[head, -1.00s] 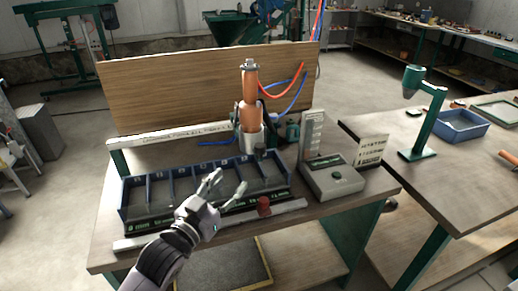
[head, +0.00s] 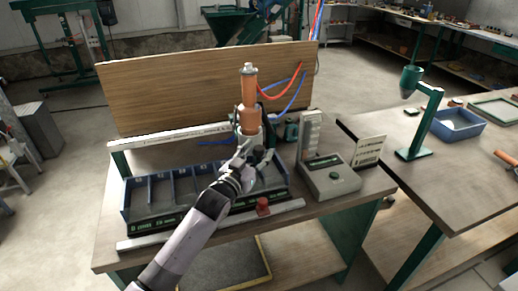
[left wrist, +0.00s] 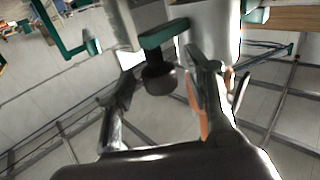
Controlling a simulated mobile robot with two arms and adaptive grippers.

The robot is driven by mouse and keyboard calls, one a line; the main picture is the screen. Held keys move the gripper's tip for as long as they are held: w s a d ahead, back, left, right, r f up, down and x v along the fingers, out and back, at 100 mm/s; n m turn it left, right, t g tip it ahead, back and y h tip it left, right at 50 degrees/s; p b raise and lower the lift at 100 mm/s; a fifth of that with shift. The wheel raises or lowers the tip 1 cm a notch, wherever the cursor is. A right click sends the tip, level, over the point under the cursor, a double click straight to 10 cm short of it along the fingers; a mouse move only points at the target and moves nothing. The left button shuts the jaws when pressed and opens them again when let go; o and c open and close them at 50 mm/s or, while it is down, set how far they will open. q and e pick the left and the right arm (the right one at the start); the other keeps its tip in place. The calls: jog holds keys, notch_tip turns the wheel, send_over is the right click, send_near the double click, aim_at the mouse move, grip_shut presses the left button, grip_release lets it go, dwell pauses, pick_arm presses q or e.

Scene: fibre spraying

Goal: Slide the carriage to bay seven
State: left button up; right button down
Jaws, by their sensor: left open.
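The carriage appears to be the unit with an orange cylinder (head: 249,92) and a pale metal lower body, standing upright on the rail (head: 175,136) behind the right part of the blue bay tray (head: 125,208). A dark round knob on a green bracket (left wrist: 163,36) projects from it. In the left wrist view the knob (left wrist: 160,79) lies between my spread fingers. My left gripper (head: 254,158) is open at the front of the carriage, over the tray's right bays; I cannot tell whether it touches the knob. My forearm hides some bays, and bay numbers are too small to read.
A grey box with a green button (head: 333,175) and a sign (head: 369,150) stand to the right. Red and blue hoses (head: 288,88) hang behind the carriage, before a wooden board (head: 170,90).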

pick_arm(q)
jog(key=shift+w+d, duration=0.3)
jog(key=shift+w, duration=0.2)
grip_shut()
dwell(0.4)
